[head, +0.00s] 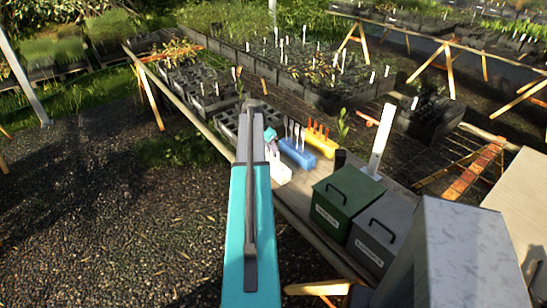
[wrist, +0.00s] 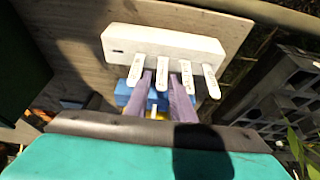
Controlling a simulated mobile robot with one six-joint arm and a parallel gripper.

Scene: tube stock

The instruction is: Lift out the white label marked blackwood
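A white block (wrist: 165,46) stands on the bench in the wrist view, with several upright white labels along it. Two purple fingers of my gripper (wrist: 162,78) reach to the block. They stand apart, one on each side of a white label (wrist: 162,74), with small gaps visible. Other labels stand to the left (wrist: 137,92) and right (wrist: 187,76). The writing is too small to read, so I cannot tell which is marked blackwood. In the head view the white block (head: 279,174) is partly hidden by my teal arm.
Blue (head: 297,152) and yellow (head: 321,140) blocks holding upright pieces stand beyond the white block. A green lidded box (head: 345,200) and a grey one (head: 384,235) stand to the right. A tall white marker (head: 381,142) rises behind them. Black plant trays (head: 322,98) fill the far bench.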

